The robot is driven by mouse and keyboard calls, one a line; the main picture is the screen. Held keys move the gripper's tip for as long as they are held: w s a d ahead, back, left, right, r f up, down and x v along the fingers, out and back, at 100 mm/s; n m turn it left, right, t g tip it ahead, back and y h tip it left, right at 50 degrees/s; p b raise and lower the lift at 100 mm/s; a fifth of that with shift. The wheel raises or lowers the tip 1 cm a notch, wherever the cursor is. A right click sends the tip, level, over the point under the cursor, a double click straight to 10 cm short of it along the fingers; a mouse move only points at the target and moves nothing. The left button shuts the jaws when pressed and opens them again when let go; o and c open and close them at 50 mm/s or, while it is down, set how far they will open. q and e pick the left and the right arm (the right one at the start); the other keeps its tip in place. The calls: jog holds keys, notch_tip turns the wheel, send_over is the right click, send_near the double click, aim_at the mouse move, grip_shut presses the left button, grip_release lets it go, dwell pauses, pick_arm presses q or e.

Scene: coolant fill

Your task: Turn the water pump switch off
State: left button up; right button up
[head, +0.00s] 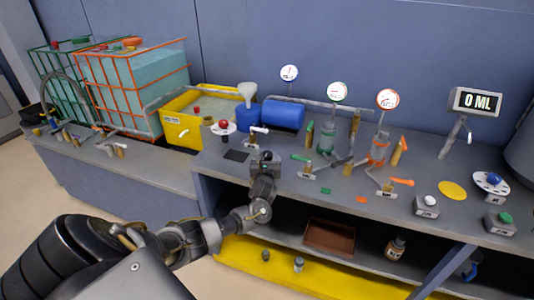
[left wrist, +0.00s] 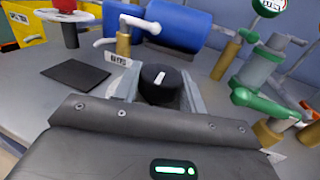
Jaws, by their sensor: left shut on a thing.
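A black round knob (left wrist: 160,84) with a white pointer mark sits between the fingers of my left gripper (left wrist: 158,92) in the left wrist view. The white mark points away from the gripper, tilted slightly right. I take this knob to be the water pump switch; no label for it is readable. In the head view my left gripper (head: 265,163) is at the front edge of the grey bench, with the dark knob top (head: 267,156) showing between its fingers. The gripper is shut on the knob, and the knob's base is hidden. My right gripper is not in view.
A blue cylinder (head: 283,115) and a brass valve with a white handle (head: 258,130) stand behind the knob. Green and orange valves are to the right. A dark flat pad (head: 236,155) lies to the left. A display (head: 476,101) reads 0 ML.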

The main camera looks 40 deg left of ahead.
pick_arm(q)
jog(key=shift+w+d+n+g+y+p, duration=0.1)
jog(key=shift+n+g+y+p, duration=0.2)
jog(key=shift+n+g+y, duration=0.8)
jog(key=shift+f+n+g+y+b, duration=0.15)
jog(key=shift+n+g+y+b, duration=0.25)
jog(key=shift+n+g+y, duration=0.5)
jog(key=n+g+y+b, duration=0.2)
jog(key=g+b, duration=0.1)
jog(key=shift+f, duration=0.15)
jog(key=n+g+y+b, duration=0.1)
jog(key=g+b, duration=0.1)
jog(key=b, duration=0.1)
jog(key=shift+n+g, duration=0.4)
jog(key=shift+r+g+b, duration=0.25)
jog(key=shift+g+b, duration=0.05)
jog(key=shift+b, duration=0.15)
jog(key=shift+r, duration=0.1)
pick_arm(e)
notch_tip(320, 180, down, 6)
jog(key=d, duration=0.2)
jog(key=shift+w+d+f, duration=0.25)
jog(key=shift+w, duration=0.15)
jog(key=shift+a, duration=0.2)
